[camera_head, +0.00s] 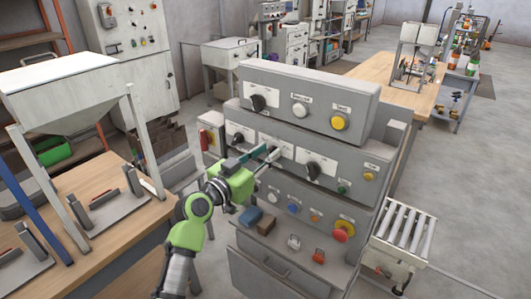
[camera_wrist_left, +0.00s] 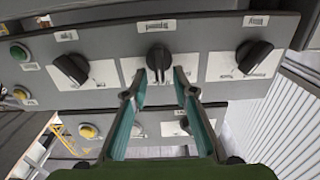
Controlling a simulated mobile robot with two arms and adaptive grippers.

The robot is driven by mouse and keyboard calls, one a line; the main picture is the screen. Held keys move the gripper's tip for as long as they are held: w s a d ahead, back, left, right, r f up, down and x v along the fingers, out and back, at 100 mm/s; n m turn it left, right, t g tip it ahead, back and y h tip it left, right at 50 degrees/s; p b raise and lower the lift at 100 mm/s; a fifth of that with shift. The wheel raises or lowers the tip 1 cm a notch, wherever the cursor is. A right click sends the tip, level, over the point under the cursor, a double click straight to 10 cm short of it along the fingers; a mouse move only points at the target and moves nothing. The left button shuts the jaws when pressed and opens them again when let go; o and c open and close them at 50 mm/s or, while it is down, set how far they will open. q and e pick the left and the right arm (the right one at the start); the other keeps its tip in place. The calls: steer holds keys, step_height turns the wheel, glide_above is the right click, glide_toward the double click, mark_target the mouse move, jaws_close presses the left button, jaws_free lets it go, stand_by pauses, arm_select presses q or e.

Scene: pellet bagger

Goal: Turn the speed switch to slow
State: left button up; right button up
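The grey control panel (camera_head: 345,149) carries a row of black rotary knobs on white plates. Its labels are too small to read, so I cannot tell which is the speed switch. My left gripper (camera_head: 272,153) is at the middle of this row and hides the middle knob in the head view. In the left wrist view, the middle knob (camera_wrist_left: 159,57) sits straight ahead, between the tips of my left gripper (camera_wrist_left: 159,78). The fingers are apart; contact is unclear. Other knobs are at left (camera_wrist_left: 72,68) and right (camera_wrist_left: 254,58), both tilted. My right gripper is not seen.
An upper panel (camera_head: 310,98) has a black knob, a white button and a yellow button. Below are several coloured buttons and a red-and-yellow stop button (camera_head: 343,231). A roller conveyor (camera_head: 406,233) stands right, a wooden bench (camera_head: 103,179) left. Open floor lies at far right.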

arm_select(q)
jaws_close()
steer(key=shift+n, duration=0.3)
steer(key=n, duration=0.4)
steer(key=shift+w+a+f, duration=0.1)
steer(key=shift+w+a, duration=0.1)
steer(key=shift+a, duration=0.1)
steer(key=shift+w+a+f+n+p, duration=0.1)
steer(key=shift+a+f+n+p, duration=0.1)
steer(key=shift+n, duration=1.15)
steer(key=shift+w+a+f+n+p, duration=0.1)
steer(key=shift+n+p, duration=0.05)
steer(key=shift+n, duration=1.2)
jaws_free()
